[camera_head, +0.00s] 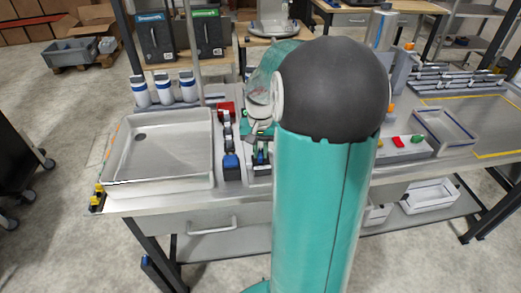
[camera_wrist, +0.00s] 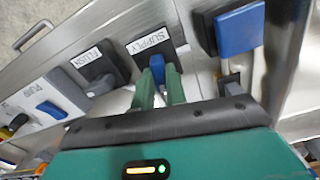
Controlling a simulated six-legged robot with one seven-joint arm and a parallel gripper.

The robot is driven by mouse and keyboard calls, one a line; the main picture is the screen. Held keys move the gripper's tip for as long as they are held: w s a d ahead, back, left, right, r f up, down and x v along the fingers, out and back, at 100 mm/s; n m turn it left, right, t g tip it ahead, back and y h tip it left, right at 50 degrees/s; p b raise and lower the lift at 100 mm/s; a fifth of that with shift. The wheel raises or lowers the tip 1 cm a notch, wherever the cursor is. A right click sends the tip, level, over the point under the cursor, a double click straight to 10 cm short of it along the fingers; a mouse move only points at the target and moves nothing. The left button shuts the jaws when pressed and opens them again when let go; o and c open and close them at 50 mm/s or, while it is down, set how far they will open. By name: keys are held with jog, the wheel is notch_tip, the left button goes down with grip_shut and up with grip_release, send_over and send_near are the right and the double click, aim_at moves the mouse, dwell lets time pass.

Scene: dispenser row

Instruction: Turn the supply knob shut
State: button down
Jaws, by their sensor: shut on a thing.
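The knob's lower part is hidden between the fingers. In the head view, my arm covers most of the gripper and the knob, so the knob's exact angle is hard to read.
In the wrist view, a FLUSH label (camera_wrist: 87,57) and another blue knob (camera_wrist: 51,109) lie to the left. A larger blue block (camera_wrist: 240,28) is close on the right. In the head view, a shallow grey tray (camera_head: 112,182) and several white-and-blue bottles (camera_head: 163,88) stand left.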

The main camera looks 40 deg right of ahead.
aim_at(260, 152)
jog(key=m, duration=1.2)
jog(key=shift+m, duration=1.9)
jog(key=c, duration=1.4)
grip_release()
jog(key=shift+c, duration=0.2)
jog(key=shift+r, duration=0.1)
notch_tip(260, 152, up, 14)
